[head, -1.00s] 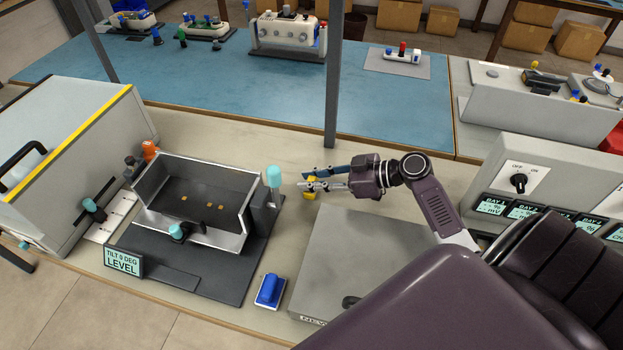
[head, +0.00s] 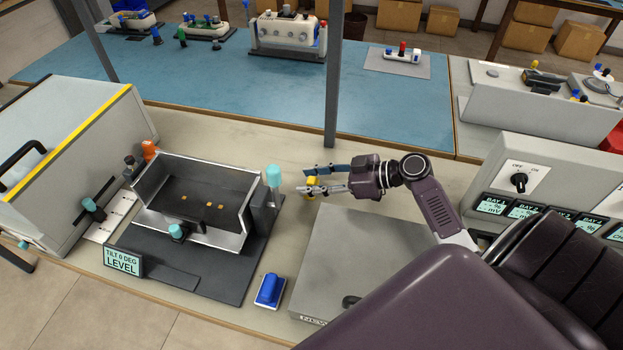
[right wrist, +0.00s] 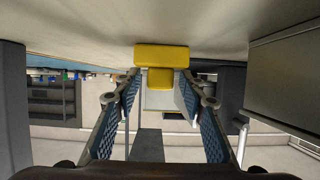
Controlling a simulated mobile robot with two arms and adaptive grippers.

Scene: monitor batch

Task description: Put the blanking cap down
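The blanking cap (head: 312,182) is yellow, with a wide flange and a narrower stem. It stands on the pale bench top, right of the tray fixture, partly hidden by my right gripper's fingers. In the right wrist view the cap (right wrist: 161,58) has its flange against the bench surface and its stem between the fingertips. My right gripper (head: 306,179) is open, with one finger on each side of the cap and a gap showing beside the stem. It also shows in the right wrist view (right wrist: 161,82). My left gripper is not in view.
A dark tray (head: 165,215) with a few small orange pieces stands left, with a teal-capped post (head: 273,176) near the cap. A blue-handled block (head: 270,290) lies in front. A grey box (head: 345,250) and display panel (head: 520,185) stand right. Bench behind the cap is clear.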

